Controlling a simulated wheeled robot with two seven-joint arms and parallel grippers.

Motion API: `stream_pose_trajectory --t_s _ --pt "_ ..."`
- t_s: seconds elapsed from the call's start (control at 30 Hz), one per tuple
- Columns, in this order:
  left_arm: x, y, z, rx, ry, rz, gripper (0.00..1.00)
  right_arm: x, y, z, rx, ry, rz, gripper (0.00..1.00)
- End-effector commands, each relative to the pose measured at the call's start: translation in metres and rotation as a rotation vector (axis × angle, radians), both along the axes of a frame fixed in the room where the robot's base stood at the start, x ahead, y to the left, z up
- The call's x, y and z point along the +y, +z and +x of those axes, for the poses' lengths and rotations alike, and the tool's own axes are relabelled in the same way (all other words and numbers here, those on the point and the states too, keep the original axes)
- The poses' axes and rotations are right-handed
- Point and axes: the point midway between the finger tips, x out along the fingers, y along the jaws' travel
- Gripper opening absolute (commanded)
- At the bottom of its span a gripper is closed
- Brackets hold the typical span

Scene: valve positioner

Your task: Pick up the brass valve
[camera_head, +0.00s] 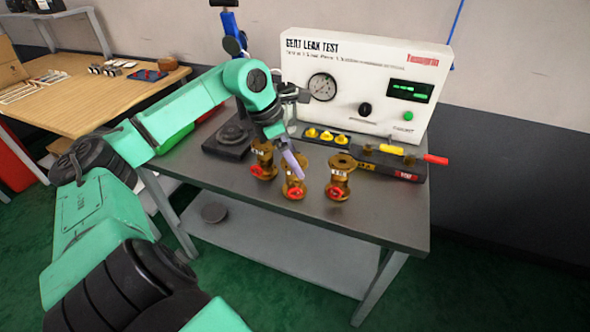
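Three brass valves with red handles stand on the grey table: a left valve (264,170), a middle valve (292,191) and a right valve (340,188). My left gripper (293,163) comes down from above at the middle valve. A pale purple finger overlaps the top of this valve and hides part of it. The view does not show clearly whether the finger touches the valve, or how far apart the fingers are. The right valve stands apart from the gripper. My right gripper is not in view.
A white leak test unit (350,110) with a gauge stands at the back of the grey table (240,192). A black strip (400,166) with yellow and red parts lies before it. A dark fixture (232,138) is left of the valves. The table's front right is clear.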

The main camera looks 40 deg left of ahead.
Motion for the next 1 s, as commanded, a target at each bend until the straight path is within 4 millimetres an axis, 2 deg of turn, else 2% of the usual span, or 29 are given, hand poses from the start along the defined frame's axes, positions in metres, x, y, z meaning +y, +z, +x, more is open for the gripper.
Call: stream_pose_trajectory --t_s 0.2,0.3,0.5,0.77,1.0 --pt "-0.006 -0.036 0.008 0.002 0.000 -0.007 1.00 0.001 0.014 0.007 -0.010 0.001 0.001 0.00" --pt "-0.008 -0.048 0.012 0.000 0.000 -0.003 1.00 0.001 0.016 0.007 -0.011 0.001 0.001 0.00" --pt "-0.009 -0.051 0.013 0.001 0.000 -0.001 1.00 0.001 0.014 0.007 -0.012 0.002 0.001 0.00" --pt "-0.009 -0.051 0.012 0.001 -0.001 -0.001 0.01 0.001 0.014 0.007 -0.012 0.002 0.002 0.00" --pt "-0.008 -0.048 0.013 -0.005 0.000 -0.002 0.00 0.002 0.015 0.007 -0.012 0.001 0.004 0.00"
